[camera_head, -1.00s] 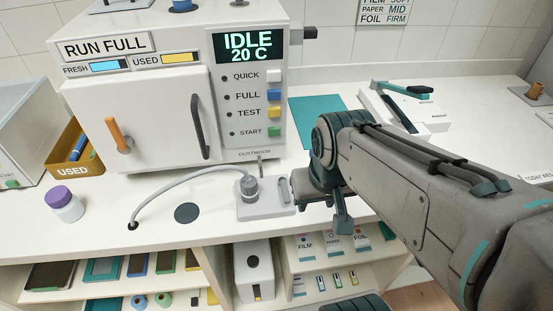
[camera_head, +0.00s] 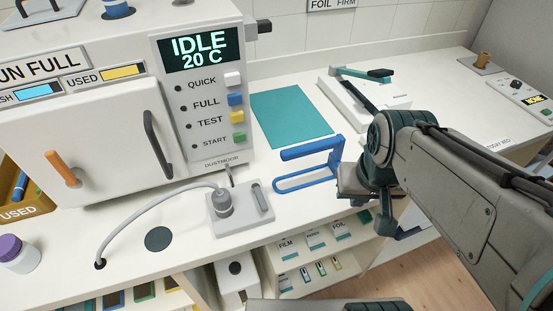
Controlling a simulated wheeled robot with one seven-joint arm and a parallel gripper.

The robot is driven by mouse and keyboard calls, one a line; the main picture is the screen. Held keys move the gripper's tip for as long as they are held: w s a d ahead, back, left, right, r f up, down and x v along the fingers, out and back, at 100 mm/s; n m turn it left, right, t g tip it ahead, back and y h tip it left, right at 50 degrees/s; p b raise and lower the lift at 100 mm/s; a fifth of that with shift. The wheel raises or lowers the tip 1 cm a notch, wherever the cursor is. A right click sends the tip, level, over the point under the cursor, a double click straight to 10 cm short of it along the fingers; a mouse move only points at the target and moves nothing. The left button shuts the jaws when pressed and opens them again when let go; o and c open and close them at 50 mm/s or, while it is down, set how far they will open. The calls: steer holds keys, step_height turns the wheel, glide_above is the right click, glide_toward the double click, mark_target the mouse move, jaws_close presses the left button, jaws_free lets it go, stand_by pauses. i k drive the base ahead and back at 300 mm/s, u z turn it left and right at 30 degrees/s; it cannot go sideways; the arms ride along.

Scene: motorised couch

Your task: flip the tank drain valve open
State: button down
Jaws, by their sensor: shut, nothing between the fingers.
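The white machine (camera_head: 95,140) stands on the counter at the left, its screen reading IDLE 20 C. A small grey upright lever (camera_head: 229,173) sits at its lower right front edge and may be the drain valve; no label on it is readable. My gripper (camera_head: 350,183) is shut and empty at the counter's front edge, well right of the lever and plate. My arm partly hides it.
A blue open frame (camera_head: 310,152) is just left of my gripper. A teal mat (camera_head: 290,115) and a white device with a lever arm (camera_head: 365,95) lie behind. A grey hose (camera_head: 135,215) arches to a counter hole. Open shelves (camera_head: 325,240) are below. The front counter between plate and frame is clear.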

mark_target(256, 189)
steer(key=z, duration=0.05)
steer(key=k, duration=0.7)
steer(key=u, duration=0.7)
steer(key=i, duration=0.5)
steer(key=u, duration=0.05)
